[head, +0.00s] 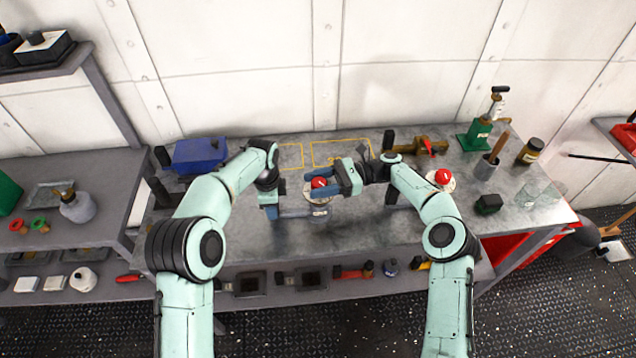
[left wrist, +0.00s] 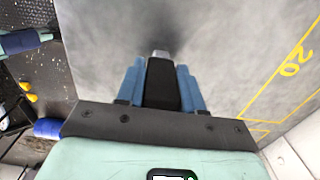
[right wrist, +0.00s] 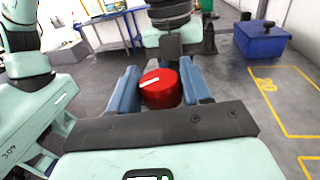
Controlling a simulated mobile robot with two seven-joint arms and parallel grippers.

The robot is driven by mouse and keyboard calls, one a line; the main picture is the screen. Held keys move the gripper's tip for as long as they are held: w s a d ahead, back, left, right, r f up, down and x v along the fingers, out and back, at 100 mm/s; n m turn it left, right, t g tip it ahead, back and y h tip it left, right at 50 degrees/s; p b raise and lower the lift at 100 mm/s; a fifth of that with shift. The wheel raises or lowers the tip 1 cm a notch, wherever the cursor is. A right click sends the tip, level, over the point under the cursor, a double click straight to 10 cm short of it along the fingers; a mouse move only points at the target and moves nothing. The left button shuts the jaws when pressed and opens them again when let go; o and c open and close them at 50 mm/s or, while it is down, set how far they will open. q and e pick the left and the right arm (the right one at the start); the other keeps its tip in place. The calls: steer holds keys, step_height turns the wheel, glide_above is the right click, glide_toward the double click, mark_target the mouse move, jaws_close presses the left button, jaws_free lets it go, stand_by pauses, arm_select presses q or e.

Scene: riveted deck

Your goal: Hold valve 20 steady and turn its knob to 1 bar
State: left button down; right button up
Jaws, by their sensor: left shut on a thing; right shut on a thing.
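The valve (head: 319,213) stands near the front middle of the metal bench, with a red knob (head: 319,182) over a pale round dial. My left gripper (head: 271,209) is shut on a black part on the valve's left side; the left wrist view shows this black part (left wrist: 162,82) with a grey tip between the blue fingers. My right gripper (head: 337,184) is shut on the red knob, which also shows in the right wrist view (right wrist: 160,89) with a white mark on top. The dial's figures are too small to read.
A yellow outline marked 20 (left wrist: 290,68) is on the bench. Another valve with a red knob (head: 443,177) stands to the right, near a green-based tool (head: 476,135). A blue box (head: 200,155) is at the back left. Glass jars (head: 535,190) stand at the right end.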

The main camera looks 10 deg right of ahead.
mark_target(318, 182)
steer(key=shift+g, duration=0.3)
steer(key=o, duration=1)
steer(key=shift+s, duration=0.1)
steer(key=shift+r, duration=0.1)
step_height(318, 182, up, 10)
arm_select(q)
steer(key=c, duration=0.6)
jaws_free()
steer(key=shift+c, duration=0.2)
steer(key=shift+r, duration=0.1)
